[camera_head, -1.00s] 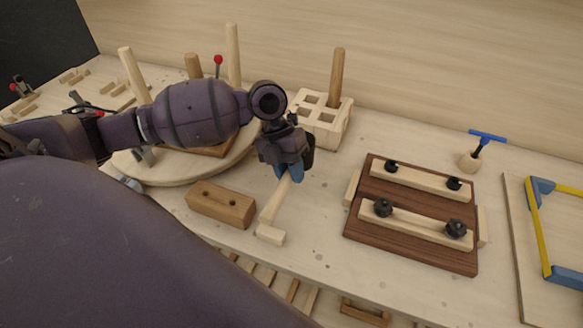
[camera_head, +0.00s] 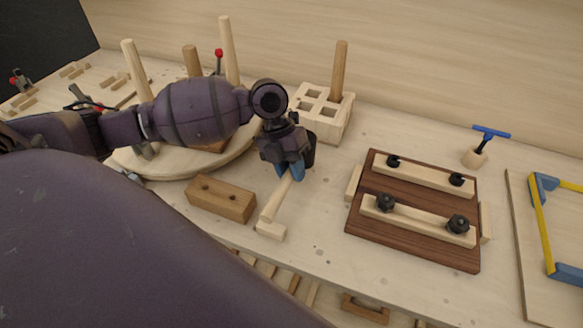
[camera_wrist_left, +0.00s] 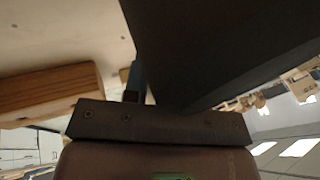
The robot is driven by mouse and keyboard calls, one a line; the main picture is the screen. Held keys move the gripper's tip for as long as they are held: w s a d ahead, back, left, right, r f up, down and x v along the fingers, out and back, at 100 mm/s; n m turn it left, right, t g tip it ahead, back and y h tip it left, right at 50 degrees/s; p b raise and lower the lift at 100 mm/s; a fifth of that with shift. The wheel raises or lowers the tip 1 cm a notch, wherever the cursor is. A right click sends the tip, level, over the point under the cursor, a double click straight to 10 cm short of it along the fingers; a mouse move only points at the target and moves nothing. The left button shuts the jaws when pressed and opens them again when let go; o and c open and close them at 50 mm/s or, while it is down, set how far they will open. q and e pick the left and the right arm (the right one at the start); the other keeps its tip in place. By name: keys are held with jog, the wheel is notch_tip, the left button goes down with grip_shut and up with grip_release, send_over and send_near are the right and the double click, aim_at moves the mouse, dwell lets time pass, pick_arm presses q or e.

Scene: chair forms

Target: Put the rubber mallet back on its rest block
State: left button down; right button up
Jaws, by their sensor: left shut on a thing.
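My left gripper (camera_head: 291,172) has blue fingertips and is closed on the pale wooden handle (camera_head: 278,196) of the mallet. A black part (camera_head: 311,148), which looks like the mallet's rubber head, shows behind the gripper. A large dark block (camera_wrist_left: 220,45), likely the same head, fills much of the left wrist view. The handle slants down towards a small pale wooden block (camera_head: 270,231), which may be the rest block. I cannot tell whether the handle touches it. The grip itself is partly hidden. My right gripper is not in view.
A round board (camera_head: 190,168) with upright legs and a slotted holder (camera_head: 322,115) stand behind. A dark clamping board (camera_head: 412,226) lies right, with bare bench between.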

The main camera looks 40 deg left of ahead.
pick_arm(q)
jog(key=shift+f+b, duration=0.4)
jog(key=shift+f, duration=0.8)
jog(key=shift+f+b, duration=0.5)
jog(key=shift+f, duration=0.1)
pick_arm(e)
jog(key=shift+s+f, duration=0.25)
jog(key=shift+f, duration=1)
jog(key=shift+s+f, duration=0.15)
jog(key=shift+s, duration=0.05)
